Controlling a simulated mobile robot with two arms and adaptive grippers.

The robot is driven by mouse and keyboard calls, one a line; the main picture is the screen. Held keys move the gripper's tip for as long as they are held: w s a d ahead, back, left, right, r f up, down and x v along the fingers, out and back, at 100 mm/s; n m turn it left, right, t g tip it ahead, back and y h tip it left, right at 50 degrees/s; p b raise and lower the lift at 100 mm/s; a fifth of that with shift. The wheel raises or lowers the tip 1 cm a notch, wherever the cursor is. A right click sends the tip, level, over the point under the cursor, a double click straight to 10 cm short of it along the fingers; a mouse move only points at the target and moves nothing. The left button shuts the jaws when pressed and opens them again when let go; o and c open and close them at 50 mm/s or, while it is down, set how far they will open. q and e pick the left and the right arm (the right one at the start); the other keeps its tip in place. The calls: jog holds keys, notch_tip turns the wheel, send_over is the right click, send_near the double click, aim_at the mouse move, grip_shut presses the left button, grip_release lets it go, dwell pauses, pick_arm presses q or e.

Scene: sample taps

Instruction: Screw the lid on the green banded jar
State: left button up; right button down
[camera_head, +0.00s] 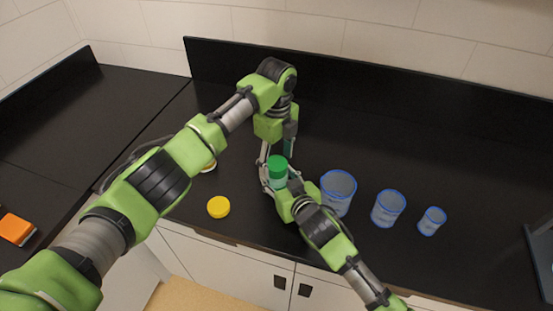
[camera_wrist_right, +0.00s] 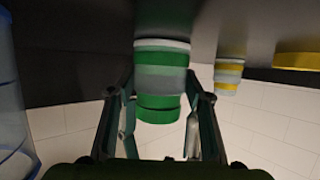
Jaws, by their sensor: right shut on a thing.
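The green banded jar (camera_head: 279,182) stands upright on the dark counter, with its green lid (camera_head: 277,163) on its top. In the right wrist view, the picture is upside down and shows the jar (camera_wrist_right: 161,70) with the lid (camera_wrist_right: 158,108) at its mouth end. I cannot tell how tightly the lid sits. My right gripper (camera_head: 277,186) is shut on the jar, its fingers on either side. My left gripper (camera_head: 278,152) points down just behind and above the lid, its fingers apart and apparently empty. It does not show in the wrist view.
A yellow lid (camera_head: 218,207) lies near the counter's front edge. A yellow banded jar (camera_wrist_right: 229,75) stands behind it, mostly hidden by my left arm in the head view. Blue-rimmed clear beakers (camera_head: 338,192) stand right of my right gripper. The counter (camera_head: 480,180) behind them is clear.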

pick_arm(q)
notch_tip(320, 180, up, 12)
dwell(0.6)
pick_arm(e)
jog(key=c, duration=1)
grip_release()
jog(key=shift+s, duration=0.1)
jog(key=v, duration=1.1)
jog(key=shift+s+d+r, duration=0.1)
jog(key=shift+s+d, duration=0.1)
jog(key=shift+s, duration=0.15)
